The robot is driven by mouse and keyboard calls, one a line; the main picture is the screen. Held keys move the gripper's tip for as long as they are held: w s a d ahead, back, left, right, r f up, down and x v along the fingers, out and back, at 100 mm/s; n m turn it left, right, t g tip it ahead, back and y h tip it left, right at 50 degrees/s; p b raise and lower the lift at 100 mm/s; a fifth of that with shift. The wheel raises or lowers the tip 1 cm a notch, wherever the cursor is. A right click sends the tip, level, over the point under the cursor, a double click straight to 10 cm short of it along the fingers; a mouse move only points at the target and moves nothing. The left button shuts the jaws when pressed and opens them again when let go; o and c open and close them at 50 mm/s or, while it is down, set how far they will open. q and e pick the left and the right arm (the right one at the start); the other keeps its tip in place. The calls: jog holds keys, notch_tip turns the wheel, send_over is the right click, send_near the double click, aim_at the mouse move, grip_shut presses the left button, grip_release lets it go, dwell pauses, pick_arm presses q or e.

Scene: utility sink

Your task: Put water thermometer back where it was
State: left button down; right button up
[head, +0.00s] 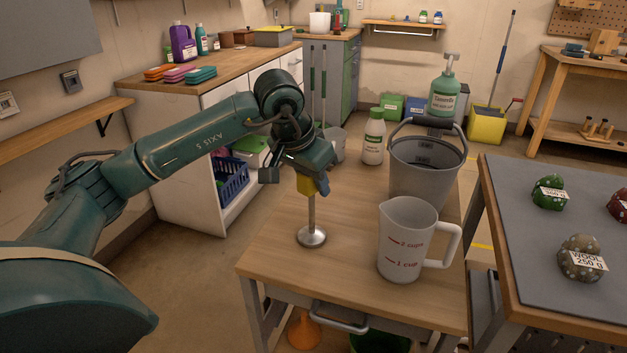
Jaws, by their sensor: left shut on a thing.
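My left gripper (297,178) is above the near wooden table, shut on a yellow piece (307,186) that I take for the water thermometer. The jaws hide most of it. Directly below, a thin metal post rises from a round silver base (312,237) on the tabletop. The post's top meets or passes behind the yellow piece; I cannot tell whether they touch. My right gripper is not in view.
A white measuring jug (405,240) stands to the right on the table (280,258). Behind it are a grey bucket (425,172) and a white bottle (373,137). A grey-topped table (530,260) with yarn balls stands at the right. The table's front left is clear.

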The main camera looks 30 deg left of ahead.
pick_arm(q)
jog(key=c, duration=1.5)
grip_release()
jog(key=shift+f, duration=0.15)
jog(key=shift+c, duration=0.2)
jog(key=o, duration=0.5)
jog(key=shift+c, duration=0.2)
